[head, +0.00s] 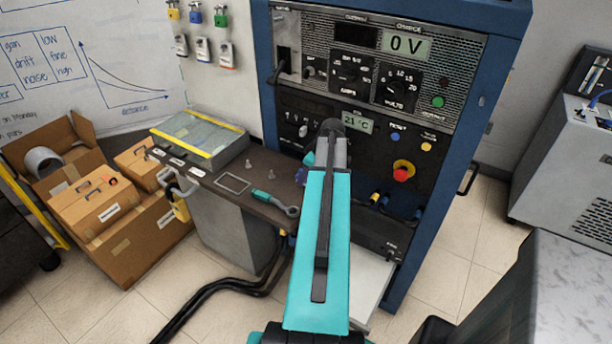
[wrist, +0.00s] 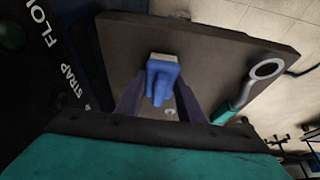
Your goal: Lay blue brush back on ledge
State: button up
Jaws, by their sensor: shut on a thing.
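The blue brush (wrist: 160,82) is between the two purple fingers of my gripper (wrist: 160,90) in the wrist view, with its pale bristle end pointing away from the wrist. My gripper is shut on it. The brown ledge (wrist: 215,55) lies behind the brush in that view; whether the brush touches it I cannot tell. In the head view the ledge (head: 262,168) sticks out from the front of the blue cabinet, left of my arm. My arm hides the brush and most of the gripper there.
A ring-ended tool with a green handle (head: 275,202) lies near the ledge's front edge. A flat metal frame (head: 233,183), small screws and a grey case with yellow strips (head: 200,138) are also there. A red stop button (head: 402,171) is on the cabinet, right of my arm.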

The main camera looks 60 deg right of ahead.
jog(key=shift+f, duration=0.15)
jog(key=o, duration=1.1)
jog(key=b+v, duration=0.2)
jog(key=v, duration=1)
jog(key=shift+r, duration=0.25)
jog(key=shift+w, duration=0.1)
